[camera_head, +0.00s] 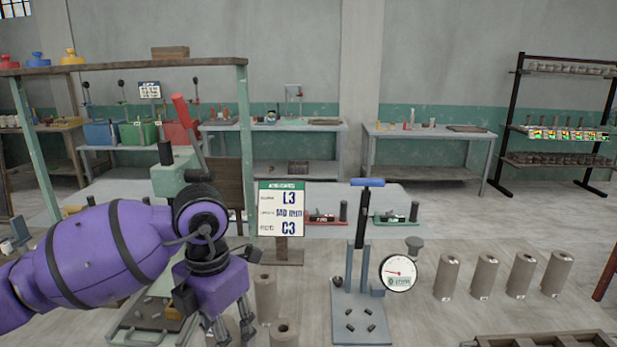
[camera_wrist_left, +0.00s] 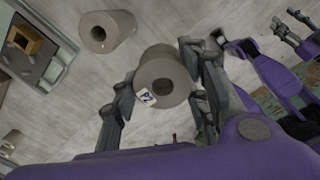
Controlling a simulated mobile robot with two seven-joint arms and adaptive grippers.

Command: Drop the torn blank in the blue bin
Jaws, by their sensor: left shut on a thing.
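My left gripper (camera_head: 232,326) is low at the front left in the head view. In the left wrist view its fingers (camera_wrist_left: 160,95) are shut around a hollow grey-brown clay blank (camera_wrist_left: 165,72) with a "P2" tag. No tear is clear on it, and I cannot make it out in the head view. The blue bin (camera_head: 101,133) stands far off on a back table at left, beside a green bin (camera_head: 139,132) and a red bin (camera_head: 180,131). At the right of the left wrist view are purple links and dark fingers, apparently my right gripper (camera_wrist_left: 290,28); its opening is unclear.
Two hollow blanks (camera_head: 285,332) (camera_head: 265,292) stand right of my left gripper. Several tagged cylinders (camera_head: 484,274) stand at right. A dial gauge (camera_head: 398,273), a blue-handled stand (camera_head: 362,300) and an L3/C3 sign (camera_head: 282,209) stand on the worktop. A shelf frame (camera_head: 244,150) rises at left.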

